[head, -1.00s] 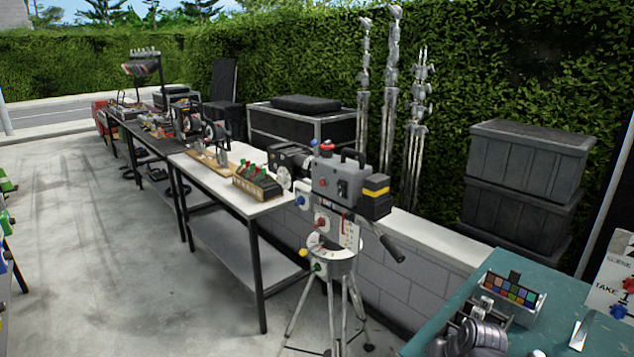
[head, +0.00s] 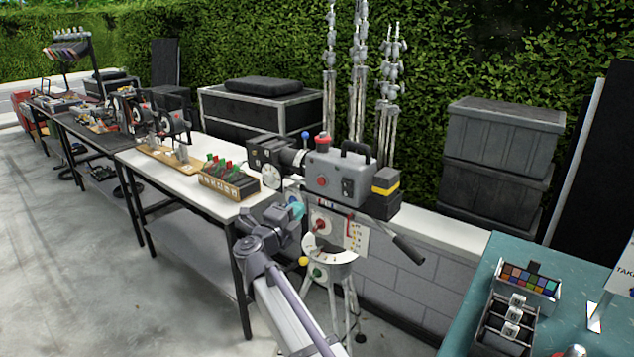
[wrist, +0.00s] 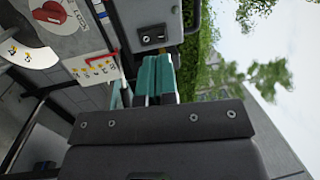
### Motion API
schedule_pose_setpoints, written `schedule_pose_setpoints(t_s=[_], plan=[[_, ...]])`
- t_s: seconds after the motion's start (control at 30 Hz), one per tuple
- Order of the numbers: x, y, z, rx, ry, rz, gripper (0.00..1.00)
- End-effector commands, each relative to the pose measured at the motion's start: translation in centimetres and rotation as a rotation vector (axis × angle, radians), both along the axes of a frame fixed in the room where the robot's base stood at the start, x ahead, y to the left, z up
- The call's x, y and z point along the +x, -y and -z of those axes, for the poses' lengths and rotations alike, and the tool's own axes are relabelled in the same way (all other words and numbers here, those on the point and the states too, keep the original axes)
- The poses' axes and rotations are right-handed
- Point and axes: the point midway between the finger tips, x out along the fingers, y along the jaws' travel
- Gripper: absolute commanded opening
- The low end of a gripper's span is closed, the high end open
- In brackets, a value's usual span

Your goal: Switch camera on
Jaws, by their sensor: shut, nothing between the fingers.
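The grey film camera (head: 340,178) stands on a tripod (head: 335,270), with a black handle on top, a red knob (head: 321,181) and a small dark switch panel (head: 347,188) on its side. My gripper (head: 297,209) is in front of and lower left of the camera body in the head view, its teal fingers shut and empty. In the wrist view the teal fingers (wrist: 157,80) point towards a grey panel with a small dark switch (wrist: 153,38). A gap seems to remain, but I cannot tell contact exactly.
Below the camera is a white panel with a red dial (head: 319,226); the dial also shows in the wrist view (wrist: 50,13). A pan handle (head: 408,249) sticks out right. A white table (head: 205,190) stands left, a teal table (head: 575,275) right.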

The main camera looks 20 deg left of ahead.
Motion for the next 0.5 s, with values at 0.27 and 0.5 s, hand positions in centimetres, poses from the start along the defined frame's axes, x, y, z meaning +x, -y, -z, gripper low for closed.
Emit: schedule_pose_setpoints(t_s=[0.27,0.5], plan=[[-0.4,1.9,0.1,0.025,0.002,0.104,0.0],[0.1,2.0,-0.1,0.024,0.003,0.104,0.0]])
